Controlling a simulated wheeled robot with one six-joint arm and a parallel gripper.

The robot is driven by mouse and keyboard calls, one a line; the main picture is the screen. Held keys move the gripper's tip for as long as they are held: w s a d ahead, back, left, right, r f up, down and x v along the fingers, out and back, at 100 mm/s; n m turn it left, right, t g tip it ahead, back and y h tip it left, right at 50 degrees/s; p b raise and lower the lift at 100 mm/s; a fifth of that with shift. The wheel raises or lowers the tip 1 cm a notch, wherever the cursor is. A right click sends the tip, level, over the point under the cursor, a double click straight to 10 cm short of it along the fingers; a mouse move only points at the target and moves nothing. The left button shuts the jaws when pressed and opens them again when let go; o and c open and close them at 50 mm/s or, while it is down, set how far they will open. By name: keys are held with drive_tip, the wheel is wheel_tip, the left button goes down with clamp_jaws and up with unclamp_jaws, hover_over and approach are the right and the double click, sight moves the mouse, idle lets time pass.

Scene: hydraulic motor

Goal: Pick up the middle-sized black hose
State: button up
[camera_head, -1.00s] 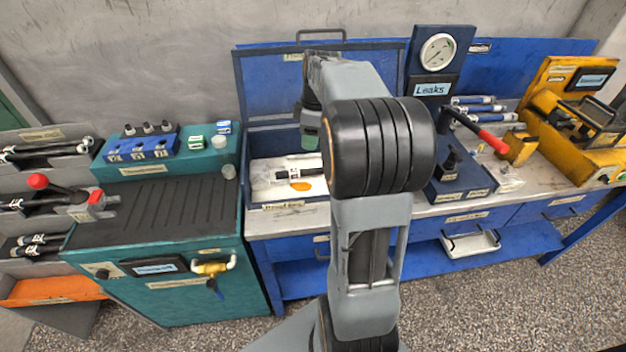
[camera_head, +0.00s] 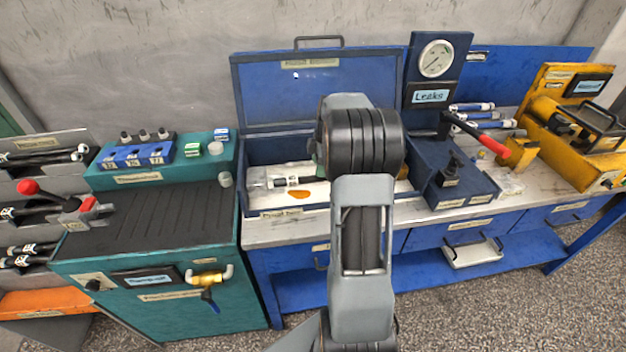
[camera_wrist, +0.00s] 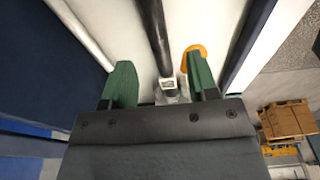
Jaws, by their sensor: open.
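A black hose (camera_wrist: 157,35) with a white-labelled, light metal end (camera_wrist: 168,88) runs between the green fingers of my gripper (camera_wrist: 160,79) in the wrist view. The fingers are open, one on each side of the hose end, with gaps. In the head view a black hose (camera_head: 306,180) with a white label lies in the open blue box on the bench. My arm hides its right part and most of my gripper. I cannot tell its size against the other hoses.
An orange oval (camera_head: 299,194) lies beside the hose. The blue box lid (camera_head: 318,92) stands open behind. Several black hoses lie in the grey rack (camera_head: 45,143) at left. A teal cabinet (camera_head: 150,225) stands left of the box, and a gauge stand (camera_head: 436,60) stands right.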

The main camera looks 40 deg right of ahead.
drive_tip(key=f, duration=0.5)
drive_tip(key=shift+w+a, duration=0.25)
drive_tip(key=shift+r, duration=0.1)
clamp_jaws()
